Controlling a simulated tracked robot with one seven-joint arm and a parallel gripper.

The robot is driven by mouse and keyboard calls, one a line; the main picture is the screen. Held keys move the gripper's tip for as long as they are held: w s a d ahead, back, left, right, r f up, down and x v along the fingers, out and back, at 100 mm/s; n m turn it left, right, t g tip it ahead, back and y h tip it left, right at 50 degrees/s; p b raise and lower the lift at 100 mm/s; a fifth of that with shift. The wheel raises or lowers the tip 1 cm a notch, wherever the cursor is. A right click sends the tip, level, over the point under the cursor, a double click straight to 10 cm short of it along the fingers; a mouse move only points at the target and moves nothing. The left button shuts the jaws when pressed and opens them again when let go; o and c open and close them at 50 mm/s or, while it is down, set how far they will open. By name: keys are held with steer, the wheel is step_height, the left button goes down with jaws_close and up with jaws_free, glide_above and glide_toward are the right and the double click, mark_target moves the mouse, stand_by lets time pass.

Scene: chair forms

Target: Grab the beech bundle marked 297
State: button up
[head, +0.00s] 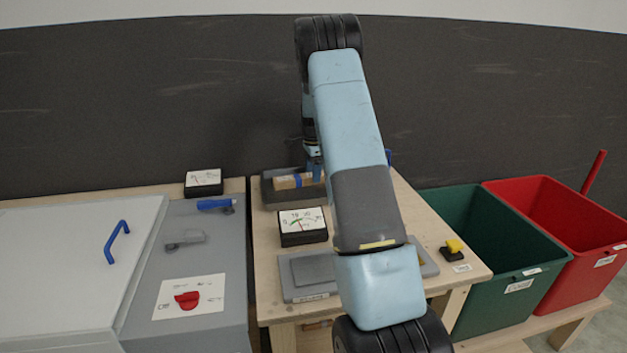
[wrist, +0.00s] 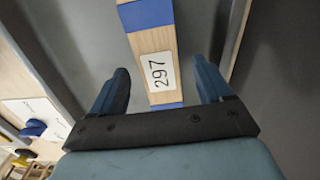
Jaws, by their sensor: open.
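The beech bundle (wrist: 147,45) is a pale wooden block with blue bands and a white label reading 297. In the wrist view it lies between and just beyond the fingertips of my gripper (wrist: 160,85), with a gap on each side. My gripper is open and empty. In the head view the bundle (head: 288,182) lies in a dark grey tray (head: 284,199) at the back of the wooden table, and my gripper (head: 314,168) is over its right part. My arm hides the tray's right side.
A dial meter (head: 303,226) stands in front of the tray, with a grey plate (head: 300,289) nearer. A yellow-topped button (head: 453,248) is at the right. Green (head: 517,287) and red (head: 613,261) bins stand beyond the table. A grey cabinet with a blue handle (head: 117,241) is at left.

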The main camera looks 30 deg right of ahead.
step_height(320, 180, down, 2)
steer(key=shift+f, duration=0.1)
steer(key=shift+c, duration=0.3)
steer(key=c, duration=1.2)
